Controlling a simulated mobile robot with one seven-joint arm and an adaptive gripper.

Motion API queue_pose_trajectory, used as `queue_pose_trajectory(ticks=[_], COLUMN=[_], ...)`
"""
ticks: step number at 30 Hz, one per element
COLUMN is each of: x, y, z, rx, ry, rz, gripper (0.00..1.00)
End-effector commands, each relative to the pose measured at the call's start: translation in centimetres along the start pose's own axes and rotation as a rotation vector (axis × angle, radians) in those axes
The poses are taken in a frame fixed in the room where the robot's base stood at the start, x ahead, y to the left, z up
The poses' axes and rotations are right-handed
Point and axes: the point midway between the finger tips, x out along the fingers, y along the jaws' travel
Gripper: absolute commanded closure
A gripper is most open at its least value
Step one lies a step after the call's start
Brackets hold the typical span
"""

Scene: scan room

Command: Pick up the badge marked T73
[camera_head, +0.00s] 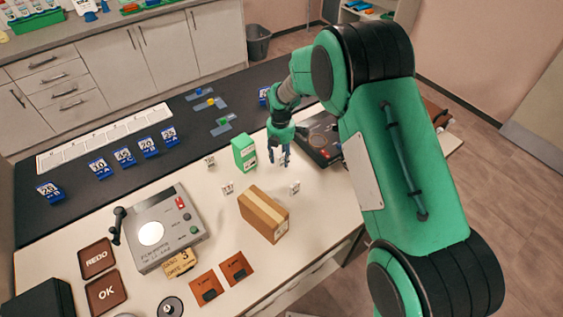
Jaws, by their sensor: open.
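Three small white tags with dark marks stand on the white table: one (210,160) left of the green box, one (227,188) below that box, and one (295,187) right of the cardboard box. Their marks are too small to read, so I cannot tell which, if any, is T73. My gripper (279,158) is open, pointing down over the table just right of the green box. It looks empty. The right tag is nearest, below and slightly right of the fingers, apart from them.
A green box (244,153) stands close left of my gripper, and a cardboard box (263,214) stands in front. A dark device (322,140) is to the right. A grey machine (166,228) and blue number signs (123,157) are left.

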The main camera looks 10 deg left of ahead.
Motion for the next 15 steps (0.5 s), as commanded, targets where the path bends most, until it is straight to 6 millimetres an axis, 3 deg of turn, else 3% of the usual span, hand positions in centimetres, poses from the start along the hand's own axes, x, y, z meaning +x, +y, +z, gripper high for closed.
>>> queue_pose_trajectory(ticks=[4,15], x=[1.05,1.1], y=[0.02,0.02], z=[0.02,0.02], rx=[0.0,0.0], ry=[0.0,0.0], rz=[0.001,0.001], gripper=[0.59,0.59])
